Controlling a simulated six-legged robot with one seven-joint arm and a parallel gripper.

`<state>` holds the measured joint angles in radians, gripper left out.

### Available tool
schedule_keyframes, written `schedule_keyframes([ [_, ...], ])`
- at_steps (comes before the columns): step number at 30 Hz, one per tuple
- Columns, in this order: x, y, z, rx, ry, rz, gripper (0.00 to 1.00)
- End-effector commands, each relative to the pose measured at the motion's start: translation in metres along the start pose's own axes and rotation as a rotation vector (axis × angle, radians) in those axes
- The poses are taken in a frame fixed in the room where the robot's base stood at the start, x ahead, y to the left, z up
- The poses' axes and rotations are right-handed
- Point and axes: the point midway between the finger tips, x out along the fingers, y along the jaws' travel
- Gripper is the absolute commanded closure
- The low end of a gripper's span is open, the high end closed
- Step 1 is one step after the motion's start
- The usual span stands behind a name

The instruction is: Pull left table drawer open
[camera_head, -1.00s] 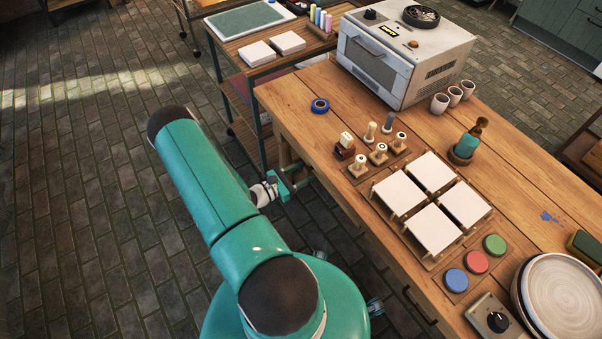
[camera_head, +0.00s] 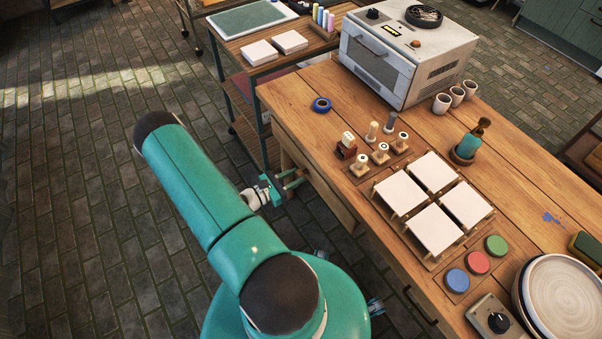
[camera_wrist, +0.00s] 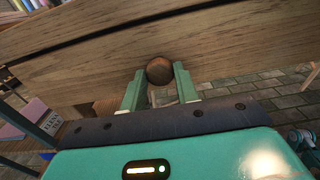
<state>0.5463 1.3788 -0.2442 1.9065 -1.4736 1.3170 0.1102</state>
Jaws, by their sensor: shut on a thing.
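The left table drawer shows in the head view as a wooden front (camera_head: 318,188) sticking out a little from under the table's left side. In the wrist view its wooden front (camera_wrist: 75,68) fills much of the picture, with a dark gap along its upper edge. A round brown knob (camera_wrist: 160,69) sits on this front. My gripper (camera_wrist: 160,84) is shut on the knob, one green finger on each side. In the head view my gripper (camera_head: 292,183) is at the drawer front, where the knob is too small to make out.
The wooden table (camera_head: 340,140) carries stamps, white tiles (camera_head: 433,233), colour pads and a kiln (camera_head: 400,60). A side cart (camera_head: 262,55) stands close beyond the drawer. The brick floor (camera_head: 80,200) to the left is open.

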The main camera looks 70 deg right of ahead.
Motion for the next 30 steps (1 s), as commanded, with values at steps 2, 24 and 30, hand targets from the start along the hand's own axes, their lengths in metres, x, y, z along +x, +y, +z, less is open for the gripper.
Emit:
schedule_keyframes([
  [2, -0.022, 0.002, 0.000, 0.001, 0.000, 0.008, 1.00],
  [24, -0.196, 0.000, 0.001, 0.001, -0.002, 0.001, 1.00],
  [30, -0.202, 0.001, 0.001, 0.001, -0.002, 0.000, 1.00],
])
